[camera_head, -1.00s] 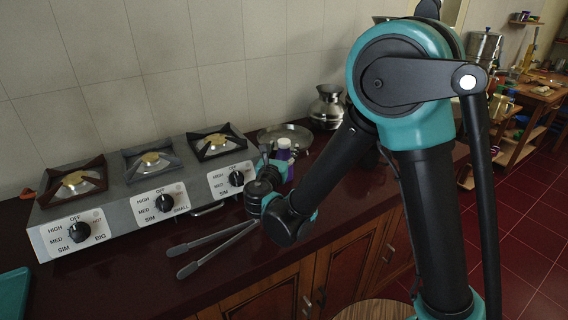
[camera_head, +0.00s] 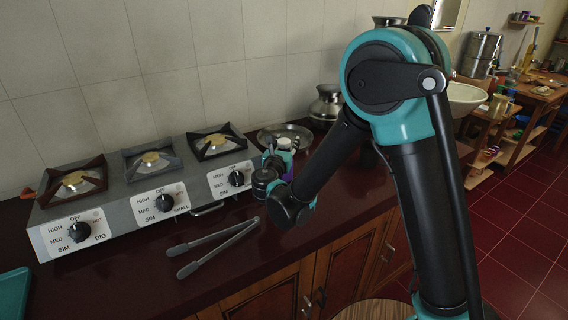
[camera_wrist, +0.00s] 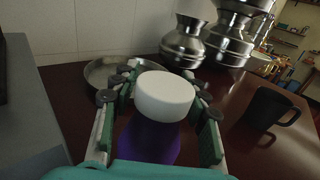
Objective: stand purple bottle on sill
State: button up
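The purple bottle (camera_wrist: 148,140) with a white cap (camera_wrist: 165,95) stands on the dark red counter. In the wrist view it is between the two fingers of my gripper (camera_wrist: 163,92). The fingers are spread on either side, and a gap shows between the bottle body and the right finger. In the head view the bottle's cap (camera_head: 284,143) shows just behind my gripper (camera_head: 276,165), right of the stove; its lower body is hidden. I cannot make out a sill for certain; a window-like frame (camera_head: 447,12) shows at the top right.
The stove (camera_head: 150,190) stands left of the bottle. A metal pan (camera_head: 290,135) and metal pots (camera_head: 326,105) are behind it. A dark mug (camera_wrist: 268,108) is to the right in the wrist view. Tongs (camera_head: 212,245) lie on the counter (camera_head: 130,275) in front.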

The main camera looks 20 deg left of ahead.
grip_shut()
jog(key=shift+r, duration=0.15)
dwell(0.4)
